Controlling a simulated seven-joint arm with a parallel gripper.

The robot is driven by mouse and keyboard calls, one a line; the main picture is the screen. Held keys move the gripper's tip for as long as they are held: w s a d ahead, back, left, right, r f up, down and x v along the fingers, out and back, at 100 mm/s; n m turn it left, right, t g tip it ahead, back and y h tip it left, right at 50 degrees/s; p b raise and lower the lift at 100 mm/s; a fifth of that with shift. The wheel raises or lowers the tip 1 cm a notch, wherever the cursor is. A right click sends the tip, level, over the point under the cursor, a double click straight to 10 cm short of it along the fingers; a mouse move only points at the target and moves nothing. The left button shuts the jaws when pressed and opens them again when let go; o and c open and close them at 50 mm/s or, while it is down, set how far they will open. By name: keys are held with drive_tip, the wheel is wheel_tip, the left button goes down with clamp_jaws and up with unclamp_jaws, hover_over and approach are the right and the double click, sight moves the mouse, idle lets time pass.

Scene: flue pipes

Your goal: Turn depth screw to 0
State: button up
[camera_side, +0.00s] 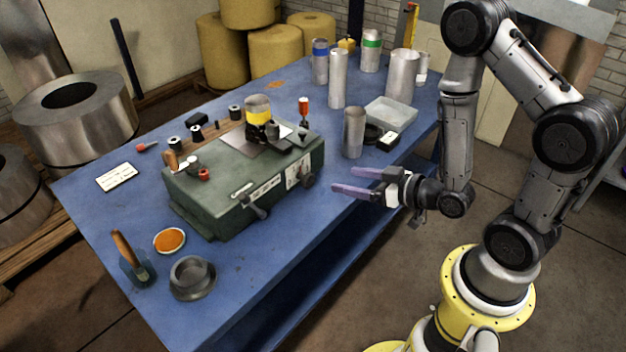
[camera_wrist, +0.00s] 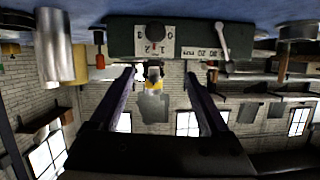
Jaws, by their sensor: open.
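The green machine (camera_side: 245,182) stands on the blue bench. A dark knob (camera_side: 308,181), which looks like the depth screw, sticks out of its front face near the right end, by a white label (camera_side: 298,170). In the wrist view, which is upside down, this knob (camera_wrist: 154,32) sits on a white dial plate (camera_wrist: 169,47) with digits 0 to 3. A small red mark shows at the knob; its exact reading is unclear. My gripper (camera_side: 345,180) is open and empty, its purple fingers pointing at the machine, apart from the knob. The fingers (camera_wrist: 160,72) also show in the wrist view.
A lever (camera_side: 256,209) sticks out of the machine's front, left of the knob. A metal pipe (camera_side: 353,132) stands behind my gripper, near a clear tray (camera_side: 390,112). The space between fingers and knob looks free.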

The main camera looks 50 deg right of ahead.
sight(311, 180)
drive_tip(key=shift+g+h, duration=0.3)
drive_tip(key=x, duration=0.4)
drive_tip(key=f+x, duration=0.1)
drive_tip(key=x, duration=0.4)
drive_tip(key=f+x, duration=0.1)
drive_tip(key=x, duration=0.3)
drive_tip(key=shift+s+d+f, duration=0.1)
drive_tip(key=shift+s+d, duration=0.1)
drive_tip(key=shift+d, duration=0.15)
drive_tip(key=shift+c, duration=0.2)
clamp_jaws()
